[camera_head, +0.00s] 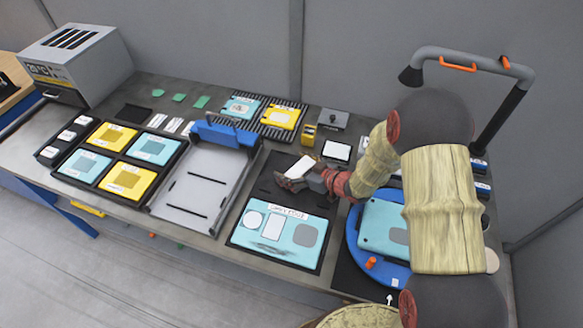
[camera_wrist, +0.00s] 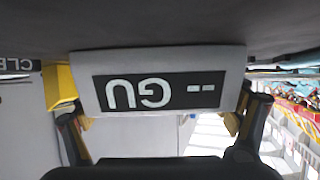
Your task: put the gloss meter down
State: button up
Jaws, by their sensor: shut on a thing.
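The gloss meter (camera_wrist: 160,62) is a pale grey block with a dark display reading "GU", seen upside down in the wrist view. In the head view it shows as a small white block (camera_head: 303,166) at the end of my arm. My gripper (camera_head: 290,182) is shut on it, with a yellow-and-black finger at each side in the wrist view. The meter is over or on the dark upper part of a mat (camera_head: 267,180), above a teal panel (camera_head: 262,252). I cannot tell whether it touches the mat. Its underside is hidden.
A grey tray with a blue bar (camera_head: 197,190) lies left of the mat. A blue round stand holding a teal panel (camera_head: 384,228) is at right, partly behind my arm. Teal and yellow panels (camera_head: 128,178) fill a rack at left. A grey curved tube (camera_head: 470,60) rises at right.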

jog(key=shift+r, duration=0.2)
jog(key=o, duration=1.4)
jog(key=shift+f, duration=0.2)
